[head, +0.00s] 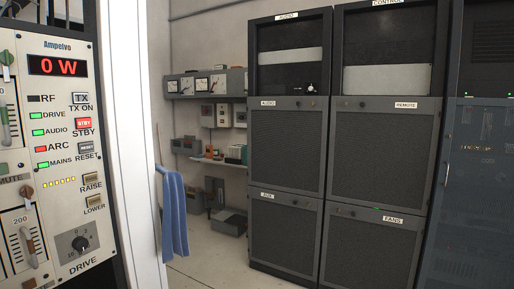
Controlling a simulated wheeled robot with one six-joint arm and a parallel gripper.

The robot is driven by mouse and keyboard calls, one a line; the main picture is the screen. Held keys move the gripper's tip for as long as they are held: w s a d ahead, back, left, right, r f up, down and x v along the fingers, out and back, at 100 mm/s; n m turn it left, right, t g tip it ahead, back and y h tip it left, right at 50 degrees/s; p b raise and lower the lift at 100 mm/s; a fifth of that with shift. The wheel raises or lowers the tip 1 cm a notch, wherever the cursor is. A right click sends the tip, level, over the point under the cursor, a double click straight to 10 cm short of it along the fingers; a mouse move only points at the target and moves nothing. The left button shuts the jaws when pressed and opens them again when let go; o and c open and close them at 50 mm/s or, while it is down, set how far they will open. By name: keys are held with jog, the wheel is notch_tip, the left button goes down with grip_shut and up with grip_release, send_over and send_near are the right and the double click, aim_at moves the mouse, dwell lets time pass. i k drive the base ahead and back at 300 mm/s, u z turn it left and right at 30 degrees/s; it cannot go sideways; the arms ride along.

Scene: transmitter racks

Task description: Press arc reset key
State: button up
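The reset key (88,149) is a small grey button marked RESET on the cream transmitter panel (62,215) at the left of the head view. It sits in the right column, below the red STBY key (84,123) and the grey TX ON key (81,98). The ARC lamp (41,149) to its left is lit red. The DRIVE, AUDIO and MAINS lamps are green and the RF lamp is dark. The display (58,66) reads 0 W in red. My gripper is not in view.
A white upright post (132,140) stands just right of the panel, with a blue cloth (173,210) hanging beside it. RAISE and LOWER keys and a DRIVE knob (80,243) sit below the reset key. Dark racks (285,150) stand farther back, with bare floor (215,270) before them.

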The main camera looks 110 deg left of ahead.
aim_at(85, 148)
jog(key=u, duration=4.8)
